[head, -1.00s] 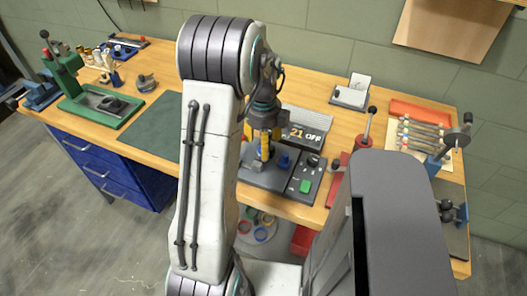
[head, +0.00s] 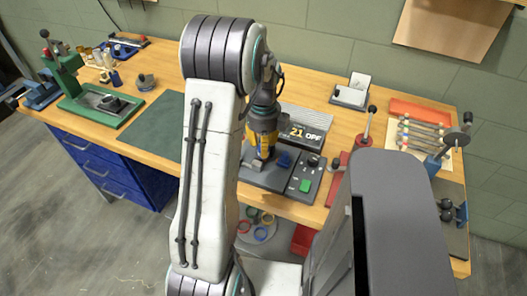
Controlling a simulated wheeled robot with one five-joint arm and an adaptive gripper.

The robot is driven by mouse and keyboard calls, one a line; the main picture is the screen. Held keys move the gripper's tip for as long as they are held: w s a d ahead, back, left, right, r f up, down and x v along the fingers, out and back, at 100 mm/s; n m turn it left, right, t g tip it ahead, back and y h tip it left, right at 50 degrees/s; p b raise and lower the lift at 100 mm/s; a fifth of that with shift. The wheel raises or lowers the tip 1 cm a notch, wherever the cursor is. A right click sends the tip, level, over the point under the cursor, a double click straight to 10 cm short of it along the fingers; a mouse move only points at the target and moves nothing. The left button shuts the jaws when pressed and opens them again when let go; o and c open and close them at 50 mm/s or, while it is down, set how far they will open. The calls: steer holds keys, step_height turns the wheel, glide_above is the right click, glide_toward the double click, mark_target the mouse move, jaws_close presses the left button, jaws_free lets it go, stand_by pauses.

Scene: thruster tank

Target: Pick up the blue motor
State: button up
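A small blue piece (head: 285,160), which looks like the blue motor, stands on the dark test unit (head: 258,176) on the bench. My gripper (head: 263,153), with yellow on its fingers, points down just left of the blue piece, over the unit. A gap shows between them in the picture, but I cannot tell the depth. The fingers are small and seen from behind, so I cannot tell whether they are open or shut. I see nothing clearly held. My arm hides part of the bench left of the unit.
A display reading 21 (head: 304,132) stands behind the unit. A control box with a green button (head: 305,185) and a red lever press (head: 362,140) are to the right. A green press (head: 100,103) is at far left. The dark green mat (head: 158,125) is clear where visible.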

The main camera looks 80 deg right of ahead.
jaws_close()
steer(key=shift+r, duration=0.15)
